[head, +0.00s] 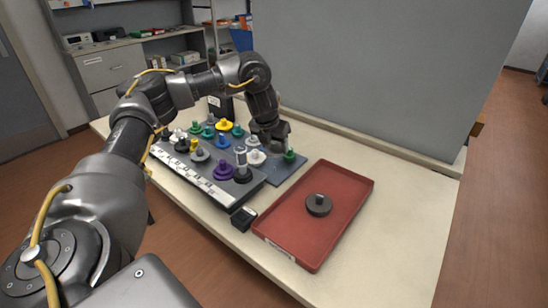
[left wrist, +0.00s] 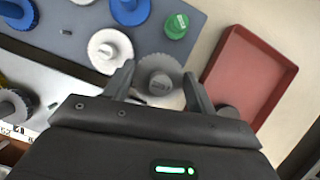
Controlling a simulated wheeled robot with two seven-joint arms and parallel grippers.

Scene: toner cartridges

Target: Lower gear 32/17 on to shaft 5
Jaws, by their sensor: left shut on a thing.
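My left gripper (head: 271,146) is over the right end of the blue board (head: 290,172). In the left wrist view its two fingers (left wrist: 158,88) are shut on a grey gear (left wrist: 158,72), taken to be gear 32/17, though I cannot read a label. The gear's underside and any shaft below it are hidden, so I cannot tell which is shaft 5 or whether they touch. A white gear (left wrist: 110,50) and a green gear (left wrist: 176,25) sit close by on the board. My right gripper is not in view.
A red tray (head: 268,226) holding a dark gear (head: 318,205) lies right of the board. A grey rack (head: 172,169) with several gears, including a purple one (head: 223,170), stands in front of the board. A grey partition (head: 380,80) rises behind the table.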

